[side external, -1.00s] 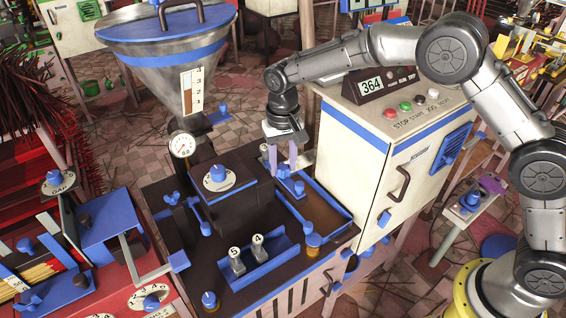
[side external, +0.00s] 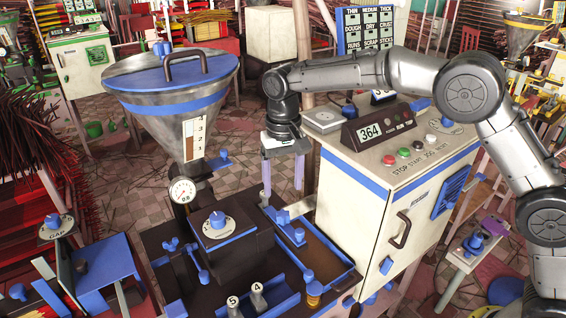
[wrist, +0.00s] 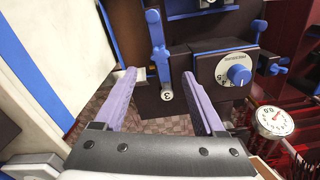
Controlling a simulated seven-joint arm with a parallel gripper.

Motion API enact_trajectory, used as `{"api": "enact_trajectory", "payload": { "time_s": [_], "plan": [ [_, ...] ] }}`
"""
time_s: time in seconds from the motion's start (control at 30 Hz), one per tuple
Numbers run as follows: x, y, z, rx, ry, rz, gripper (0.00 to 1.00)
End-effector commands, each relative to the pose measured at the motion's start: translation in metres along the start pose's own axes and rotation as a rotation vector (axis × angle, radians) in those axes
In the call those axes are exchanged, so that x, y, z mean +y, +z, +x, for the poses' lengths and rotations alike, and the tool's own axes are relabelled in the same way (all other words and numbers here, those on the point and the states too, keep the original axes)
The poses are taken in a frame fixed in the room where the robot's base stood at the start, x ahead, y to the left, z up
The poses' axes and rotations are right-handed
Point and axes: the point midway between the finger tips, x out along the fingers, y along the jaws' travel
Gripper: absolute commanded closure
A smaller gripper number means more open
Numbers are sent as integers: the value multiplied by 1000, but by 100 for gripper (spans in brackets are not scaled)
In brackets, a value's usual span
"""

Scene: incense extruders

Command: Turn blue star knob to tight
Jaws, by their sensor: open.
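Several blue knobs show, and I cannot tell for sure which is the task's star knob. A blue dial knob (side external: 217,219) sits on the raised dark box and also shows in the wrist view (wrist: 238,75). My gripper (side external: 283,190) is open and empty, its purple fingers pointing down above the machine's back right part. It also shows in the wrist view (wrist: 164,72), with a numbered grey knob between and beyond the fingers.
A steel hopper (side external: 170,105) with a blue lid stands left of my gripper, with a pressure gauge (side external: 182,190) below. A white control cabinet (side external: 395,185) stands close on the right. Two numbered grey handles (side external: 258,296) stand at the machine's front. Tiled floor shows behind.

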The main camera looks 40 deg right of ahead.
Motion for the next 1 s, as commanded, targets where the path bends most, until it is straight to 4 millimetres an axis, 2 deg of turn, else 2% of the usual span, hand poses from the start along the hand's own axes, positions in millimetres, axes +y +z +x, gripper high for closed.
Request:
{"api": "enact_trajectory", "payload": {
  "time_s": [0.1,0.3,0.8,0.87,1.0],
  "plan": [
    [-1,-1,-24,4,-2,0,28],
    [0,0,-47,0,0,1,28],
    [4,-2,-57,6,-4,10,28],
    [9,-4,-71,29,-19,19,28],
    [37,4,-121,99,-63,58,28]
  ]
}}
